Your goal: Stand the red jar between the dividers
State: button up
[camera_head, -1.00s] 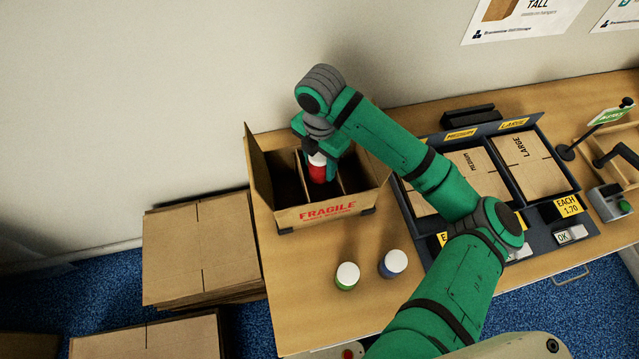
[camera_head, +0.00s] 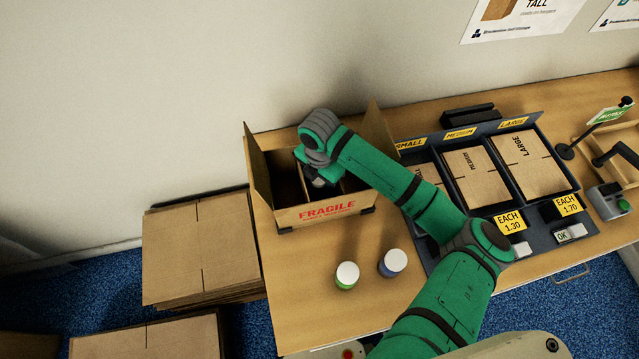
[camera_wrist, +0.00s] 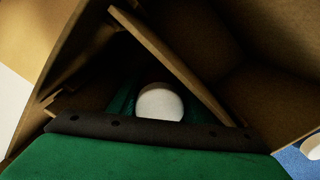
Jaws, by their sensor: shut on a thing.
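The cardboard box (camera_head: 286,216) marked FRAGILE stands open on the table, with upright dividers inside; a divider also shows in the wrist view (camera_wrist: 176,68). My gripper (camera_wrist: 158,108) is down inside the box, shut on the red jar. Only the jar's white lid (camera_wrist: 159,103) shows in the wrist view, beside the divider. The jar's red body is hidden in both current views. In the head view my wrist hides the gripper and the jar. Whether the jar touches the box floor cannot be seen.
A green jar (camera_head: 347,276) and a blue jar (camera_head: 393,263) with white lids stand in front of the box. Box flaps (camera_head: 258,165) stand up at its left and right. A dark tray of flat cartons (camera_head: 528,163) lies to the right.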

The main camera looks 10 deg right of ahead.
jog(key=o, duration=0.9)
jog(key=shift+f, duration=0.1)
notch_tip(320, 180, up, 12)
jog(key=shift+r, duration=0.2)
jog(key=shift+a, duration=0.1)
